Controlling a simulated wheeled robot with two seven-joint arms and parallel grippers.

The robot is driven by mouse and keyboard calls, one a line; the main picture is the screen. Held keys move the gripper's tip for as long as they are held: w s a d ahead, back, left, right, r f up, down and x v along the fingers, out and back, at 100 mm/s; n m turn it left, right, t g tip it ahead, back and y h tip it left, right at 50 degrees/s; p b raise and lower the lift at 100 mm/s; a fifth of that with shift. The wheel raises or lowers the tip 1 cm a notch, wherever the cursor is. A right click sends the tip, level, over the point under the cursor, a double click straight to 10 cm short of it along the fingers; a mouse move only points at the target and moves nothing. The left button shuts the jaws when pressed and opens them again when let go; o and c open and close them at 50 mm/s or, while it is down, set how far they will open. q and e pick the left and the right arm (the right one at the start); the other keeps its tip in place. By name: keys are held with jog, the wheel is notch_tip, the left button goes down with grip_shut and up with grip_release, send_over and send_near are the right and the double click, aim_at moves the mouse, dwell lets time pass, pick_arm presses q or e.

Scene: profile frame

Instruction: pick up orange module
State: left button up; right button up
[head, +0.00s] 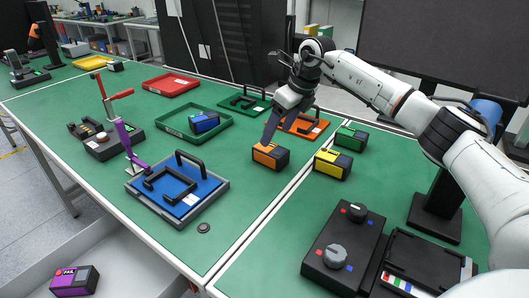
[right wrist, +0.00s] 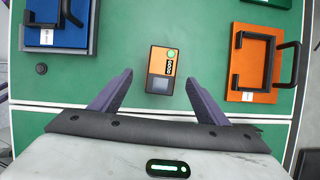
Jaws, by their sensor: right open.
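The orange module (head: 270,156) is a small box with an orange and dark grey body. It lies on the green table between the blue fixture and the orange fixture. In the right wrist view the module (right wrist: 161,70) shows a green round mark and a dark square on its top. My right gripper (head: 268,134) is over the module with its fingers pointing down. In the right wrist view my open gripper (right wrist: 158,80) has one finger to each side of the module, with gaps between, and holds nothing. My left gripper is not in view.
A blue fixture (head: 193,205) with black handles stands left of the module, an orange fixture (head: 301,124) behind it. Yellow (head: 327,162) and green (head: 350,138) modules are to the right. A green tray (head: 169,125) holds a blue module. Table in front is mostly clear.

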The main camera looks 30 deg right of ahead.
aim_at(272, 148)
jog(key=x, duration=0.1)
jog(key=b+x, duration=0.1)
jog(key=x, duration=0.1)
jog(key=shift+s+f+b, duration=0.2)
jog(key=shift+b, duration=0.15)
jog(key=shift+w+f, duration=0.2)
jog(key=shift+f, duration=0.15)
jog(key=shift+w+f+b, duration=0.1)
jog(key=shift+f+b, duration=0.2)
jog(key=shift+b, duration=0.2)
jog(key=b+x, duration=0.3)
jog(key=shift+d+f, duration=0.15)
jog(key=shift+f, duration=0.1)
jog(key=shift+w+f, duration=0.2)
jog(key=shift+f, duration=0.05)
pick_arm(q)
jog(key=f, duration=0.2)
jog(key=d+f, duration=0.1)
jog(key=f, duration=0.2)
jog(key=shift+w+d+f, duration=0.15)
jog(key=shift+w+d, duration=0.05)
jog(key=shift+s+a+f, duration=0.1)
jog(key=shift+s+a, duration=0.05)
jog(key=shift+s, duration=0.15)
pick_arm(e)
jog(key=shift+f, duration=0.25)
jog(key=shift+c, duration=0.2)
